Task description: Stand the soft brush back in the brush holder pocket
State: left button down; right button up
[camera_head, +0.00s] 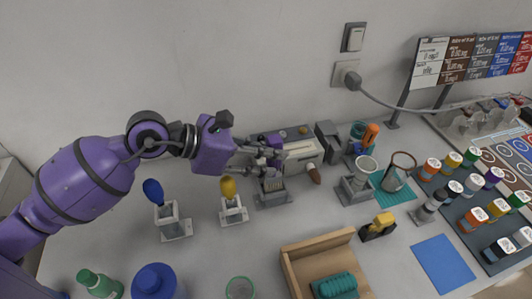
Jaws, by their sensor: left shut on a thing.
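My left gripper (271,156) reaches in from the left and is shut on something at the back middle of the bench. The held thing is mostly hidden by the fingers, so I cannot clearly make out the soft brush. A small grey holder (272,199) stands just below the fingers, with a pale upper part. I cannot tell whether the held thing touches it. Two similar light holders stand to the left, one with a yellow-headed tool (228,187) and one with a blue-headed tool (153,191). My right gripper is not in view.
A cream cylinder (302,152) lies close right of the fingers. An orange-handled tool (371,134), a grey stand (354,190) and a glass beaker (398,174) stand farther right. A wooden tray (318,238) is in front. Bottles fill the right side.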

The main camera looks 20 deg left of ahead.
pick_arm(q)
jog(key=shift+f+b, duration=0.5)
jog(key=shift+f, duration=0.4)
dwell(0.5)
jog(key=c, duration=1.4)
grip_release()
jog(key=shift+o, duration=0.2)
jog(key=o, duration=1.4)
jog(key=shift+c, duration=0.2)
jog(key=shift+a, duration=0.1)
jog(key=s+a, duration=0.5)
jog(key=a, duration=0.2)
jog(key=shift+a, duration=0.15)
